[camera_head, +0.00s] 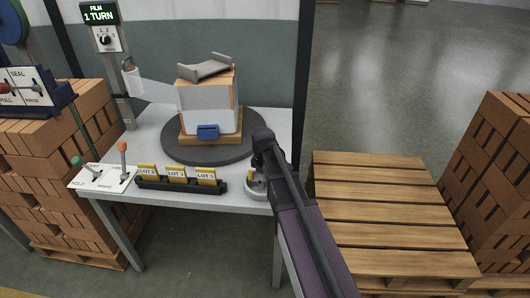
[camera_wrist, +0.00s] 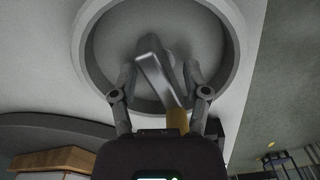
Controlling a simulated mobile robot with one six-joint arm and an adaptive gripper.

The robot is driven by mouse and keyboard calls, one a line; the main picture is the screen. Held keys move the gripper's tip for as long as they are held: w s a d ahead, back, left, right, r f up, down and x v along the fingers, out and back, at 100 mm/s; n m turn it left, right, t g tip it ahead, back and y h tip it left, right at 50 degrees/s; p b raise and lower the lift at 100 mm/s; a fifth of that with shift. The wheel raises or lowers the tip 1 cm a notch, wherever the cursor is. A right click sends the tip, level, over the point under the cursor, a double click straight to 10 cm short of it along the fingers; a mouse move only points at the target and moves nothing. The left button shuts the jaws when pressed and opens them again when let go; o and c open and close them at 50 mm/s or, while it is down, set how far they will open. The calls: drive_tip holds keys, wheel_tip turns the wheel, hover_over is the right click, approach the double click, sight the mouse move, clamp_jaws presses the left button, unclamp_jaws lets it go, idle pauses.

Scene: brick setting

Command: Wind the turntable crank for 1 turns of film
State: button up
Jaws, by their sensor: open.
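The crank shows in the wrist view as a grey metal arm (camera_wrist: 154,72) with a yellow handle (camera_wrist: 177,120), inside a round grey ring (camera_wrist: 88,60). In the head view the ring (camera_head: 256,194) sits at the table's front right corner, with a bit of yellow handle (camera_head: 250,176) visible. My gripper (camera_wrist: 160,76) is open, its fingers on either side of the crank arm; contact cannot be told. In the head view my arm partly hides the crank. The dark turntable (camera_head: 175,153) carries a stack partly wrapped in white film (camera_head: 205,105).
A white film strip (camera_head: 155,91) runs from the roll (camera_head: 131,78) on the post to the stack. A black rack (camera_head: 180,186) of yellow lot cards and a lever panel (camera_head: 103,179) line the table's front. An empty wooden pallet (camera_head: 385,215) stands right, brick stacks (camera_head: 505,150) beyond.

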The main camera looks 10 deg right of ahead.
drive_tip(key=m, duration=0.4)
drive_tip(key=shift+m, duration=0.3)
drive_tip(key=m, duration=0.3)
drive_tip(key=shift+m, duration=0.4)
drive_tip(key=m, duration=0.3)
drive_tip(key=shift+m, duration=0.4)
drive_tip(key=m, duration=1.2)
drive_tip(key=shift+m, duration=0.4)
drive_tip(key=m, duration=0.3)
drive_tip(key=shift+m, duration=0.4)
drive_tip(key=m, duration=0.3)
drive_tip(key=shift+m, duration=0.4)
drive_tip(key=shift+r+m, duration=0.2)
drive_tip(key=shift+m, duration=0.1)
wheel_tip(320, 180, up, 14)
drive_tip(key=s+n+p, duration=0.1)
drive_tip(key=p, duration=1.3)
drive_tip(key=shift+f+n, duration=0.15)
drive_tip(key=shift+n, duration=0.15)
